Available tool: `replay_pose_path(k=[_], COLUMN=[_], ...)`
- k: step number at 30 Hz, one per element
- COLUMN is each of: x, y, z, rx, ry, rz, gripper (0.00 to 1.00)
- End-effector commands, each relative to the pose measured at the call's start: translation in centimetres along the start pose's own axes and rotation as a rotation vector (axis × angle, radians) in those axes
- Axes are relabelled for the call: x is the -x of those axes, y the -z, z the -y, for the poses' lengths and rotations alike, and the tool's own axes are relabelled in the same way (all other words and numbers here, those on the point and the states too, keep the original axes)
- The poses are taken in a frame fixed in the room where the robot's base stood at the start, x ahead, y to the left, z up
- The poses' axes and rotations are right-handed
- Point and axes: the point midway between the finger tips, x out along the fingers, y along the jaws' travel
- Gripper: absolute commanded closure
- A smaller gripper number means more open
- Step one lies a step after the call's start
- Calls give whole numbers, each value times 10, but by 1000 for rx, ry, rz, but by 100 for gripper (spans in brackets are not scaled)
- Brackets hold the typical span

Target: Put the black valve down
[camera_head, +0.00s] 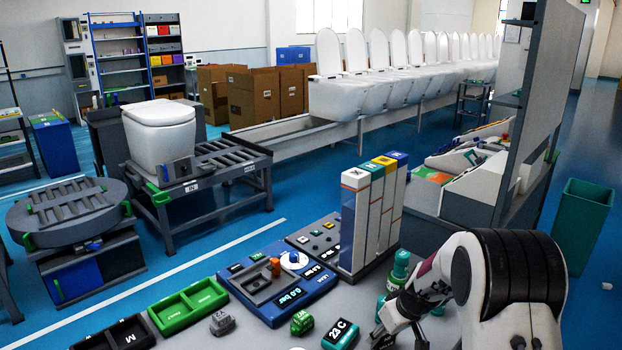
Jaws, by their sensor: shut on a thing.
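My gripper (388,328) is low at the bottom edge of the picture, right of the teal block marked "23 C" (341,334). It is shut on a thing. Its fingertips are dark and partly cut off by the frame, so I cannot make out the shape of the black valve in them or whether it touches the table. A grey valve (222,323) and a green valve (302,322) stand on the grey table (262,338) to the left, apart from my gripper.
A green two-compartment tray (188,305) and a black tray (128,335) lie at the left. A blue test unit (277,283) with a dial sits behind the valves.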

Motion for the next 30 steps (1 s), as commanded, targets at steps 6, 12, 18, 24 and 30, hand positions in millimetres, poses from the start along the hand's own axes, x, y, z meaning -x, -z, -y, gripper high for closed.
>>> replay_pose_path(k=[6, 12, 18, 24, 30], x=[6, 16, 26, 36, 48], y=[-24, -39, -50, -59, -68], z=[2, 6, 12, 18, 26], rx=[-154, -252, -323, -380, -426], ry=[-65, -105, -135, -159, -178], rz=[-1, -1, -1, -2, -3], gripper=[84, 84, 84, 84, 84])
